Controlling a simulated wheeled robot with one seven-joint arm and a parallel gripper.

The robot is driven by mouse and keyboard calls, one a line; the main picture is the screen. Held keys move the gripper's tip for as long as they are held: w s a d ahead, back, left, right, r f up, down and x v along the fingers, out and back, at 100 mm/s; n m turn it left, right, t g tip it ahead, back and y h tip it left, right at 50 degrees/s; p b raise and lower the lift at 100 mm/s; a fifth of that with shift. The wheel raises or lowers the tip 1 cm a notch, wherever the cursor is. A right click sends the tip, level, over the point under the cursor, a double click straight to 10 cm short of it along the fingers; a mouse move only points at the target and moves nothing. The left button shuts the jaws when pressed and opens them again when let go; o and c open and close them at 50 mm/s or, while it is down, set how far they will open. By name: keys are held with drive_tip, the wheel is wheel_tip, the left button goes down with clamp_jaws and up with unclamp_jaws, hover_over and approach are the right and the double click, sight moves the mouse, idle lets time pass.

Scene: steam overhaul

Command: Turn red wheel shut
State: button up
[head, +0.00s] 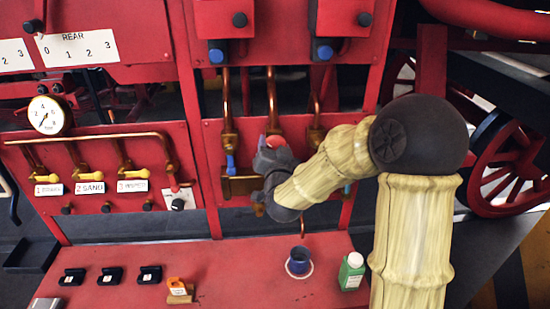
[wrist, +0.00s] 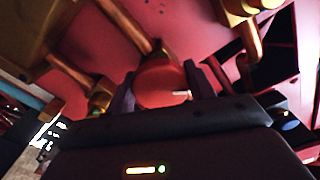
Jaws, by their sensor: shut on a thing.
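The red wheel (wrist: 160,82) shows in the wrist view between the two dark fingers of my gripper (wrist: 163,90). My gripper is shut on it, one finger on each side. A small pale mark sits near the wheel's right edge. In the head view a bit of the red wheel (head: 275,141) shows above my gripper (head: 268,160), at the copper pipes on the red panel. My wrist and arm hide most of the wheel there. I cannot tell how far the wheel is turned.
Copper pipes (head: 271,95) and a blue-handled valve (head: 230,165) are close beside my gripper. A gauge (head: 49,115) and yellow valves (head: 88,175) are at left. The red bench (head: 225,270) below holds a dark blue cup (head: 299,260), a green bottle (head: 351,270) and small black blocks.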

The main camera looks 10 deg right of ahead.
drive_tip(key=m+b, duration=0.3)
drive_tip(key=b, duration=0.1)
drive_tip(key=m+b, duration=0.3)
drive_tip(key=b, duration=0.1)
drive_tip(key=shift+a+f, duration=0.1)
drive_tip(key=shift+f, duration=0.1)
drive_tip(key=m+b, duration=0.3)
drive_tip(key=shift+r+b, duration=0.1)
drive_tip(key=shift+b, duration=0.25)
drive_tip(key=shift+r+m+b, duration=0.15)
drive_tip(key=shift+m+b, duration=0.5)
drive_tip(key=shift+m, duration=0.15)
drive_tip(key=shift+r, duration=0.1)
drive_tip(key=o, duration=1)
drive_tip(key=shift+c, duration=0.2)
